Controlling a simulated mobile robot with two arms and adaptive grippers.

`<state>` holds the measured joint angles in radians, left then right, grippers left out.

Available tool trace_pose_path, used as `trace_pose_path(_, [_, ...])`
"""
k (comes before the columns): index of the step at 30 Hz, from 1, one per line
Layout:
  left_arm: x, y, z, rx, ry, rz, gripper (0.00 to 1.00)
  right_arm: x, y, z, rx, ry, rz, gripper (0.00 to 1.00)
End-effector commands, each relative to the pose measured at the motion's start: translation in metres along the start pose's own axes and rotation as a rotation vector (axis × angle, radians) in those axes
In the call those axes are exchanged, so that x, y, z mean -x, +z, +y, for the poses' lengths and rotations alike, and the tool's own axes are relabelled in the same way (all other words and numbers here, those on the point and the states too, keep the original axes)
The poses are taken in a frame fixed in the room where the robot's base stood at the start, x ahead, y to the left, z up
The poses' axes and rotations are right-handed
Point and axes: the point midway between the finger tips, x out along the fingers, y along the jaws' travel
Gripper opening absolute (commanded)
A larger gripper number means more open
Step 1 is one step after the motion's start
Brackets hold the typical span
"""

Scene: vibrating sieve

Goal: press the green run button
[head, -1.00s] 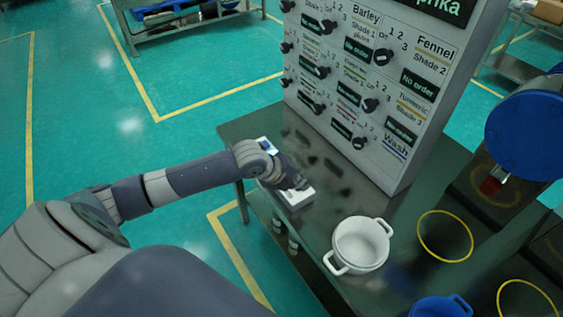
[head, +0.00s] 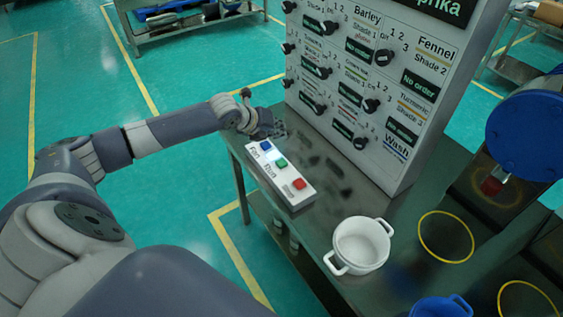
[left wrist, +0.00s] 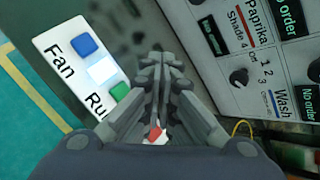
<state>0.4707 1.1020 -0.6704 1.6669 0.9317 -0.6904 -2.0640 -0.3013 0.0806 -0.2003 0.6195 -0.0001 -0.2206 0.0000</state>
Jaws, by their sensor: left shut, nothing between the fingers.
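The white button box (head: 285,190) lies near the table's left edge. On it are a blue button (head: 266,146), the green run button (head: 282,163) and a red button (head: 299,184). A pale bright patch lies between the blue and green ones. My left gripper (head: 276,131) is shut and empty, above the table just beyond the blue end of the box. In the left wrist view the shut fingers (left wrist: 160,62) stand right of the green button (left wrist: 119,92), partly hiding the box; "Fan" and part of "Run" are readable. My right gripper is out of view.
The grey panel (head: 400,170) with black knobs stands just right of my left gripper. A white pot (head: 360,246) stands in front of the panel, left of a yellow ring (head: 446,236). A blue pot (head: 441,308) is at the bottom edge.

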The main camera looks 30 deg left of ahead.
Motion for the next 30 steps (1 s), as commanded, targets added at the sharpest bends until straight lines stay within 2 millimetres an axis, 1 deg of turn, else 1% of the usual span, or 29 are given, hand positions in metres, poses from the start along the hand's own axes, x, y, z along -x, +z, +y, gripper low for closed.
trace_pose_path(8, [-0.018, -0.014, 0.013, 0.001, 0.000, 0.001, 0.00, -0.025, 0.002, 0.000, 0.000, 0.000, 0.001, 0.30])
trace_pose_path(17, [-0.048, -0.036, 0.035, 0.000, 0.000, 0.001, 0.00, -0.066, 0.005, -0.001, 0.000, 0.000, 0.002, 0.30])
trace_pose_path(18, [-0.050, -0.037, 0.036, 0.000, 0.000, 0.001, 0.00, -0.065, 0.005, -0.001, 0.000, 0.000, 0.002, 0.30])
trace_pose_path(24, [-0.060, -0.043, 0.043, 0.000, 0.000, 0.000, 0.00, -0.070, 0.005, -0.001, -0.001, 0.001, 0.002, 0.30])
trace_pose_path(30, [-0.060, -0.044, 0.044, 0.000, 0.000, 0.000, 0.00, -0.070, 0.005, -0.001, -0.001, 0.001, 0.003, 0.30])
